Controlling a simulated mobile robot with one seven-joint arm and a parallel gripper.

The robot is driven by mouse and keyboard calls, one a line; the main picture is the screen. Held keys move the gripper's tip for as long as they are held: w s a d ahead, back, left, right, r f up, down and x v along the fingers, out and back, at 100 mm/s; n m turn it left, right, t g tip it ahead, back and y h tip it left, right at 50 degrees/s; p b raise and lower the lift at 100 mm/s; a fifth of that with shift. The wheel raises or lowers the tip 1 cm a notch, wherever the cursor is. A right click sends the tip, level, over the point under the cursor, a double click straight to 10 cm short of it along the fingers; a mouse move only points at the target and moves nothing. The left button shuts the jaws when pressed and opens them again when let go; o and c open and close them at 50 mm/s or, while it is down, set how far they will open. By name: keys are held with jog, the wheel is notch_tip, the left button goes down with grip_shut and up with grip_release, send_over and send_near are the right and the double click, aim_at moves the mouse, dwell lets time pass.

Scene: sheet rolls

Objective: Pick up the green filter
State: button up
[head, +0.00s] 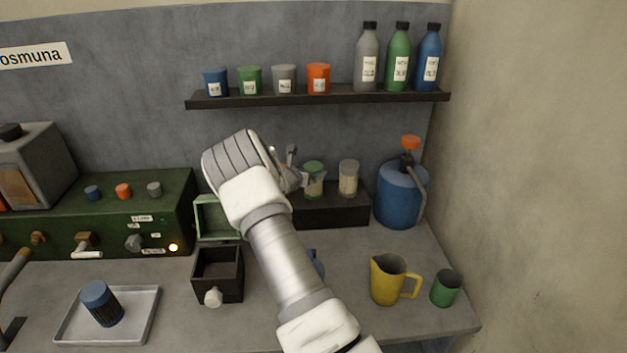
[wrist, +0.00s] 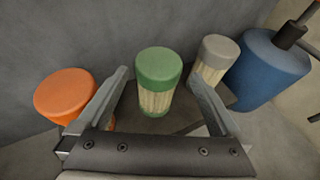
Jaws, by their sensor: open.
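The green filter (wrist: 159,82) stands upright, with a green cap and a pale pleated body. In the wrist view it lies ahead between the open fingers of my gripper (wrist: 158,92), with no visible contact. In the head view the green filter (head: 313,180) stands on a dark block (head: 335,212), and my gripper (head: 297,170) is just left of it. The arm hides part of the block.
A grey filter (wrist: 214,58) stands close on the right and an orange-capped one (wrist: 66,95) on the left. A blue canister (head: 398,195) is farther right. A shelf (head: 320,97) with cups and bottles hangs above.

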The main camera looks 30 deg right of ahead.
aim_at(313, 169)
jog(key=shift+p+x, duration=0.8)
jog(key=shift+x, duration=1.8)
jog(key=shift+a+f, duration=0.15)
jog(key=shift+c, duration=0.3)
jog(key=shift+w, duration=0.1)
jog(key=c, duration=1.4)
